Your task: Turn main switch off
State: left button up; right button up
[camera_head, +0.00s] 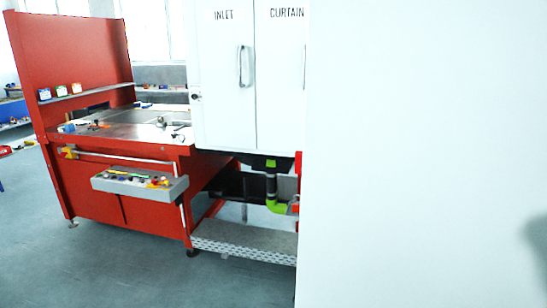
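I cannot make out a main switch for certain. A grey control panel (140,184) with several small coloured buttons juts from the front of the red machine (90,120). The buttons are too small to tell apart. White cabinet doors (225,90) marked "INLET" and "CURTAIN" stand right of the red machine, with a handle on the left door. Neither of my grippers is in view.
A large plain pale surface (430,150) fills the right side and hides what is behind it. A perforated metal step (240,245) lies low under the white cabinet, near a green pipe (277,206). The grey floor (110,270) at the lower left is clear.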

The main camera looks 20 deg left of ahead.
aim_at(299, 154)
jog(key=j+z, duration=0.1)
jog(key=j, duration=0.9)
jog(key=k+j+z, duration=0.1)
jog(key=j, duration=0.9)
jog(key=k, duration=0.05)
